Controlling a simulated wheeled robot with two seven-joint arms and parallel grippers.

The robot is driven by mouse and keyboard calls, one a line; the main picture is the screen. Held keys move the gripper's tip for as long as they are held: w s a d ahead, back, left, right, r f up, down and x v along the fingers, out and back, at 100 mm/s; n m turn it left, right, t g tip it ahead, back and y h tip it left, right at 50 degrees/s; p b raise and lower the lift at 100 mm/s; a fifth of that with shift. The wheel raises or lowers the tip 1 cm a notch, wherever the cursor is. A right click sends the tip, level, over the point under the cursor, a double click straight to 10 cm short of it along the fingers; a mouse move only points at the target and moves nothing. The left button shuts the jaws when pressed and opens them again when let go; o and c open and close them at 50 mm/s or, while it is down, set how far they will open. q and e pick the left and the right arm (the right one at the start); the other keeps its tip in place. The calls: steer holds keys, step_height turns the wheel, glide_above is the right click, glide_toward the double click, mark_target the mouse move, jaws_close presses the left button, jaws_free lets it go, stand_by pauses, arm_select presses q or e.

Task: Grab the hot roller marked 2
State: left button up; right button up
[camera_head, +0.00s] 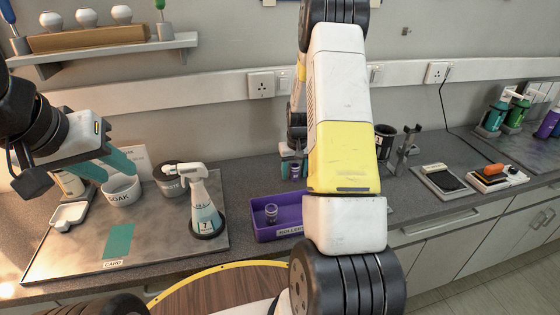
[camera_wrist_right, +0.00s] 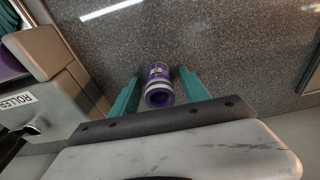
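A purple roller (camera_wrist_right: 158,88) with pale bands stands between the teal fingers of my right gripper (camera_wrist_right: 159,78) in the right wrist view. A gap shows on each side, so the fingers are open around it. A small label is on it, but I cannot read its number. In the head view the roller (camera_head: 295,171) is a small purple patch below my right gripper (camera_head: 292,158), partly hidden by my right arm.
A purple tray (camera_head: 262,236) holding a small cup-like piece sits in front of the right gripper. A spray bottle (camera_head: 205,210) stands on the grey tray (camera_head: 70,262) at left. A pale box with a ROLLER label (camera_wrist_right: 45,90) is left in the wrist view.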

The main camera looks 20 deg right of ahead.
jaws_close()
